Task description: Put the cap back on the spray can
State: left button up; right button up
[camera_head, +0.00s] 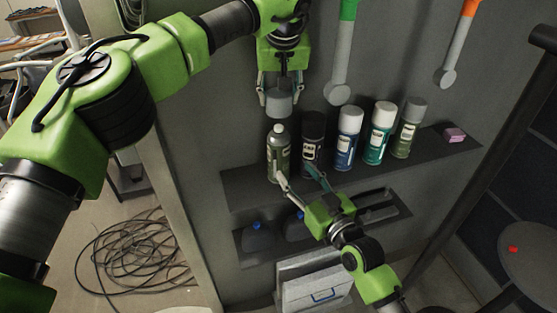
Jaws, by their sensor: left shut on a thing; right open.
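The olive-green spray can (278,153) stands upright at the left end of the row on the upper shelf, its pale nozzle bare on top. My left gripper (279,88) points down above it, shut on a grey cap (279,104). The cap appears just above the nozzle with a small gap; exact alignment in depth is hard to tell. My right gripper (293,170) reaches up from below with its fingers open. One finger overlaps the can's lower front and the other is near the black can; I cannot tell whether they touch.
Capped cans stand to the right: black (312,135), blue (348,140), teal (379,135) and green (408,130). A pink block (454,135) lies at the right end of the shelf (240,187). Two tools hang on the wall above. A lower shelf (262,262) holds dark bottles.

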aim_at(278, 151)
pick_arm(q)
jog(key=shift+w, duration=0.1)
pick_arm(e)
jog(key=x, duration=1.1)
jog(key=shift+w+a, duration=0.1)
jog(key=shift+w, duration=0.05)
jog(key=c, duration=1.3)
pick_arm(q)
jog(key=shift+f, duration=2.45)
jog(key=shift+f, duration=0.9)
jog(key=shift+f, duration=0.6)
jog(key=o, duration=0.8)
